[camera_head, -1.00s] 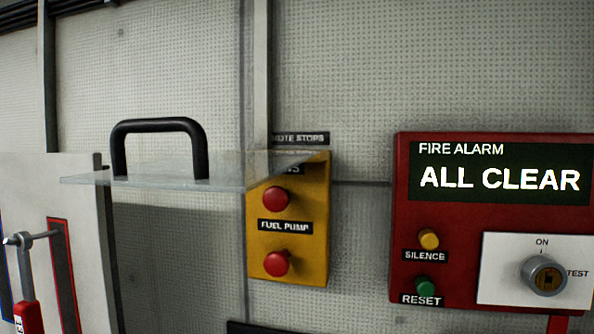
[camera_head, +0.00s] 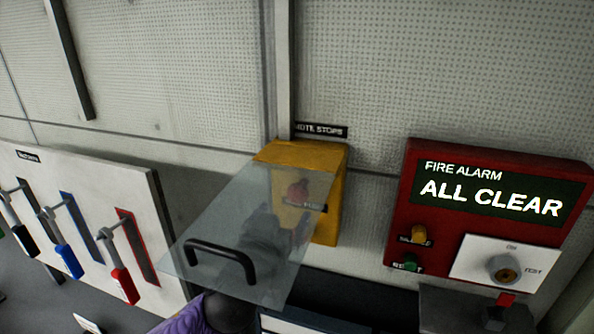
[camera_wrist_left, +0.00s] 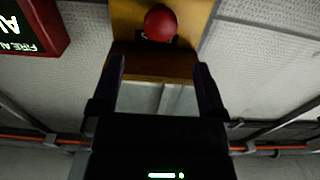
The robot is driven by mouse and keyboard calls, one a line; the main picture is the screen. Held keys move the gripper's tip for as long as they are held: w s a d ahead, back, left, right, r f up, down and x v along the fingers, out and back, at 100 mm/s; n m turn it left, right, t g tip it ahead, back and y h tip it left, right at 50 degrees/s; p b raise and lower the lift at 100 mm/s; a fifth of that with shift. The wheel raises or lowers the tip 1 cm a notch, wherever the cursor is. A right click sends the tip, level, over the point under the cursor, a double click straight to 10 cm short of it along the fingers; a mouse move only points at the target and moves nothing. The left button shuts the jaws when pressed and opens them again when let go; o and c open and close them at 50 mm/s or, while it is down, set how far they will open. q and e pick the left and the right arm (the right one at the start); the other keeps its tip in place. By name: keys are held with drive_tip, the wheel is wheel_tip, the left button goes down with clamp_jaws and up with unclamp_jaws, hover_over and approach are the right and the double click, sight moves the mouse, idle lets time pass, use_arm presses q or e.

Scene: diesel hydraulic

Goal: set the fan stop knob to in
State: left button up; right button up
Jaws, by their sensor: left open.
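The yellow remote stops box (camera_head: 328,225) is on the wall, with a clear cover (camera_head: 225,215) and its black handle (camera_head: 222,262) jutting out in front. Through the cover I see the upper red knob, the fan stop (camera_head: 297,190); the fuel pump label (camera_head: 303,206) is below it. The lower knob is hidden. My left gripper (camera_head: 283,215) shows dimly through the cover, below the fan knob. In the left wrist view, the open, empty fingers (camera_wrist_left: 160,75) are short of a red knob (camera_wrist_left: 160,22). My right gripper is not seen.
The red fire alarm panel (camera_head: 398,215) reads ALL CLEAR and stands right of the box. A pale panel with several coloured-handled levers (camera_head: 122,285) is at the left. The raised cover is directly above my left arm.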

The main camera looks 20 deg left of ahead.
use_arm(q)
drive_tip(key=w+p, duration=0.1)
drive_tip(key=w, duration=0.7)
drive_tip(key=shift+w+d+f, duration=0.1)
drive_tip(key=shift+w+d, duration=0.05)
clamp_jaws()
